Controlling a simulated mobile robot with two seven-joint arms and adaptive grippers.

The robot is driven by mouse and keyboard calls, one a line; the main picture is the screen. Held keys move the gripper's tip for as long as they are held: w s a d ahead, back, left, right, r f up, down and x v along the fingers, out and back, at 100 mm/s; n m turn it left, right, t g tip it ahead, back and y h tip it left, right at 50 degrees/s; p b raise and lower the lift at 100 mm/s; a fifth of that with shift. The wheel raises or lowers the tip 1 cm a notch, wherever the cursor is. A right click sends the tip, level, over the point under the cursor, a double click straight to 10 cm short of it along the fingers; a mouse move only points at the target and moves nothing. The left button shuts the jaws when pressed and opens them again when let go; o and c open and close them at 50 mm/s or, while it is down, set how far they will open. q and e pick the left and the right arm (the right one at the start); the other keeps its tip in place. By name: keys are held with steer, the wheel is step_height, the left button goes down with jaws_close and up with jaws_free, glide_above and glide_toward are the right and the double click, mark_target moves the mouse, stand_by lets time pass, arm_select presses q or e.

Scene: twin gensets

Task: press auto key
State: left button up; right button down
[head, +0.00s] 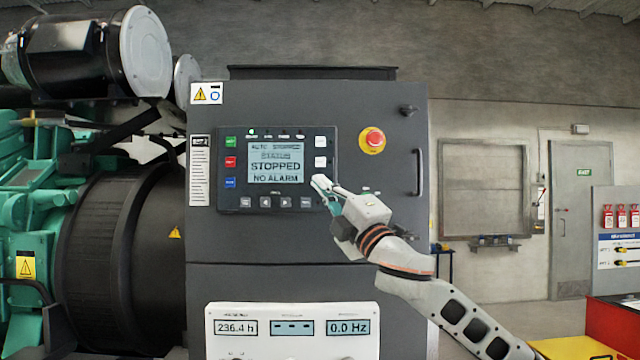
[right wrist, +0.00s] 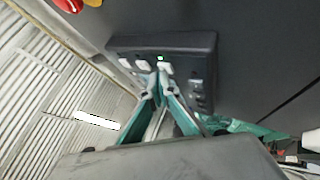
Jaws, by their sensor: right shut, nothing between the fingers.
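The control panel (head: 240,140) on the dark cabinet has a lit screen (head: 275,163) reading "STOPPED" and "NO ALARM", with a smaller top line that seems to include "AUTO". Green, red and blue keys are left of the screen; white keys (head: 320,141) are right of it. Key labels are too small to read, so I cannot tell which is auto. My right gripper (head: 319,182) is shut and empty, its tips over the lowest right-hand key. In the right wrist view the tips (right wrist: 159,73) meet or nearly meet a white key (right wrist: 166,68) beside a lit green lamp (right wrist: 160,58). Contact is unclear.
A red emergency stop button (head: 373,138) on a yellow disc is up right of the panel. A door handle (head: 418,172) is at the cabinet's right edge. A light meter box (head: 290,348) stands low in front. Green generator machinery (head: 30,205) fills the left.

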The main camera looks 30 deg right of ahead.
steer(key=shift+s+a, duration=0.35)
steer(key=shift+s, duration=0.25)
steer(key=s+a+p, duration=0.1)
steer(key=s+a, duration=0.2)
steer(key=s, duration=0.2)
stand_by(0.3)
steer(key=shift+a, duration=0.1)
stand_by(0.7)
